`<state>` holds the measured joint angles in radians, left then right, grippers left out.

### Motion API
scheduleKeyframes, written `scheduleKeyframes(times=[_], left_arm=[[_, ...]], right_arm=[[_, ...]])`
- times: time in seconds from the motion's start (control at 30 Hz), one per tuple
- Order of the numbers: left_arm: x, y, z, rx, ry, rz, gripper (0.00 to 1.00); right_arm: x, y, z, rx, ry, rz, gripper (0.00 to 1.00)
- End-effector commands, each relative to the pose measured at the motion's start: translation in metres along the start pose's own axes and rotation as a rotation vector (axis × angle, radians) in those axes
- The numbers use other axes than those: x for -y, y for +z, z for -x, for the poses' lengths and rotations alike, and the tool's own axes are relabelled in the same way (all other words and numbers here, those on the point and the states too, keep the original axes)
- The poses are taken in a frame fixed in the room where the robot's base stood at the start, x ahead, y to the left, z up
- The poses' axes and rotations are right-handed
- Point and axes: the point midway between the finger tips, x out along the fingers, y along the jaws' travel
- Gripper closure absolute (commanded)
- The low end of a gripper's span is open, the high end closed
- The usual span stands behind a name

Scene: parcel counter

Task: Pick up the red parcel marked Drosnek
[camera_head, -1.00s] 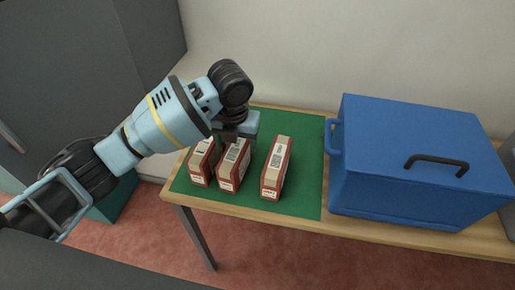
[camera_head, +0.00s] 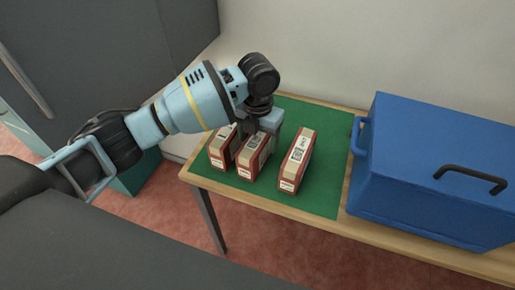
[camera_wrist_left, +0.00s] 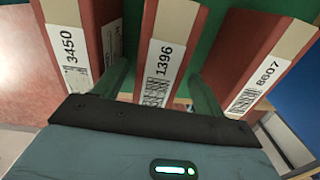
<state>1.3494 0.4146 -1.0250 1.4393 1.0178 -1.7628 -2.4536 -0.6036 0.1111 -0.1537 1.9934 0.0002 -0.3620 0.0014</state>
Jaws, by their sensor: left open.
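Three red parcels with tan tops and white labels stand upright in a row on a green mat (camera_head: 325,185): a left one (camera_head: 221,150), a middle one (camera_head: 252,158) and a right one (camera_head: 296,162). My left gripper (camera_head: 258,130) is open over the middle parcel. In the left wrist view, its fingers (camera_wrist_left: 162,88) are on either side of the middle parcel, whose label reads 1396 (camera_wrist_left: 165,50). The left parcel's label reads 3450 (camera_wrist_left: 72,50), the right one's 8607 (camera_wrist_left: 258,82). I cannot read the name Drosnek on any. My right gripper is not in view.
A large blue box (camera_head: 420,170) with a dark handle stands on the wooden table (camera_head: 355,232) right of the mat. The wall is close behind. The mat is clear to the right of the right parcel. A dark grey cabinet (camera_head: 110,50) is at the left.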

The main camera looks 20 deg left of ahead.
Motion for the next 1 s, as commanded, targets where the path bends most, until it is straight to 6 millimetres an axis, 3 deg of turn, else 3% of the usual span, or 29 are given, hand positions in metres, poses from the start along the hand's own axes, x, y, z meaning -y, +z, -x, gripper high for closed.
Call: scheduleKeyframes(times=[0.3, 0.6, 1.0], left_arm=[[-0.002, 0.001, -0.041, -0.002, 0.001, 0.000, 0.29], [-0.002, 0.001, -0.044, 0.000, 0.001, 0.000, 0.30], [-0.003, 0.001, -0.044, 0.000, 0.001, 0.001, 0.83]], right_arm=[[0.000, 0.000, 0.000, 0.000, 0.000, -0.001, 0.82], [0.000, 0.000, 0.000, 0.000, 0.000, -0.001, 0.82], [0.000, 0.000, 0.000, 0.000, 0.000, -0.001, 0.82]])
